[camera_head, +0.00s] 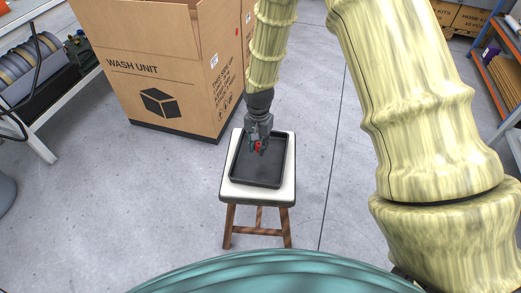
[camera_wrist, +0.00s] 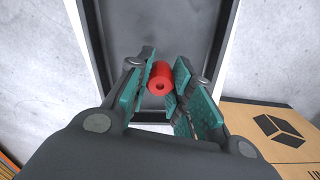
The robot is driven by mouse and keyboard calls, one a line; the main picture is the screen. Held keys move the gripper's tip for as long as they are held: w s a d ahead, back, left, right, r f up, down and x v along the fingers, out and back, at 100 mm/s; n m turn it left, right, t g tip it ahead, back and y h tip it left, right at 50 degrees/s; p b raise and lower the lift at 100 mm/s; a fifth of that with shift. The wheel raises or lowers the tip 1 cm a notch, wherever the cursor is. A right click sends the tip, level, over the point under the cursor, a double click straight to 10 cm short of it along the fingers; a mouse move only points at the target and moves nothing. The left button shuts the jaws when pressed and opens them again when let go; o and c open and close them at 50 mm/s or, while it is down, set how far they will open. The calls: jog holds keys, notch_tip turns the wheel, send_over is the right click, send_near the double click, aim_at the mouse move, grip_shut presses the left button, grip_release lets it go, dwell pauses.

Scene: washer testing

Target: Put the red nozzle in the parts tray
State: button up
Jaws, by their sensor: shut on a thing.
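The red nozzle (camera_wrist: 160,76) is a short red cylinder with a hole in its end. My gripper (camera_wrist: 161,84) is shut on it, with its green finger pads on both sides. In the head view the red nozzle (camera_head: 259,146) shows as a small red spot at my gripper (camera_head: 258,147). The parts tray (camera_head: 256,178) is a black rectangular tray with a raised rim. My gripper and the nozzle are over its far half. The wrist view shows the tray (camera_wrist: 207,30) behind the nozzle. I cannot tell how high above its floor the nozzle is.
The tray lies on a white-topped stool (camera_head: 228,188) with wooden legs. A large cardboard box (camera_head: 182,85) marked WASH UNIT stands behind it to the left. A bench (camera_head: 40,95) is at the far left and shelving (camera_head: 497,75) at the right. The floor around the stool is clear.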

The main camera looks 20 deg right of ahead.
jog(key=shift+w+d+f, duration=0.1)
jog(key=shift+w+d, duration=0.2)
jog(key=shift+d, duration=0.1)
jog(key=shift+f+b, duration=0.3)
jog(key=shift+f, duration=1.4)
jog(key=shift+f, duration=0.15)
jog(key=o, duration=0.9)
notch_tip(320, 180, up, 12)
jog(key=shift+r+p, duration=0.2)
jog(key=shift+p, duration=0.7)
